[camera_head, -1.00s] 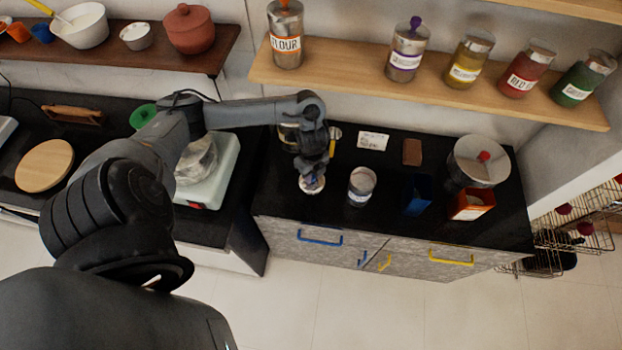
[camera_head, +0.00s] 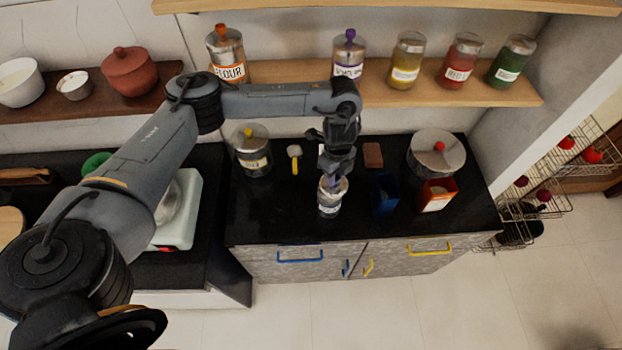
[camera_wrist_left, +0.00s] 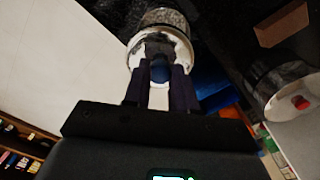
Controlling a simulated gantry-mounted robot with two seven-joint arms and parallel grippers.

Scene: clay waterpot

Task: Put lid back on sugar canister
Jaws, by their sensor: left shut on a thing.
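The sugar canister (camera_head: 329,207), a small metal jar with a white label, stands upright near the front edge of the black counter; its label is too small to read. My left gripper (camera_head: 334,178) points down over it, shut on the lid's blue knob (camera_wrist_left: 160,70). The lid (camera_head: 333,187) is a pale, shiny disc at the canister's mouth. In the left wrist view the lid (camera_wrist_left: 136,52) overlaps the canister (camera_wrist_left: 165,17) behind it. I cannot tell whether the lid touches the rim or hovers just above. My right gripper is not in view.
A yellow-knobbed canister (camera_head: 252,152) stands back left. A brown block (camera_head: 373,155) lies behind. A wooden shelf (camera_head: 300,73) with jars hangs above.

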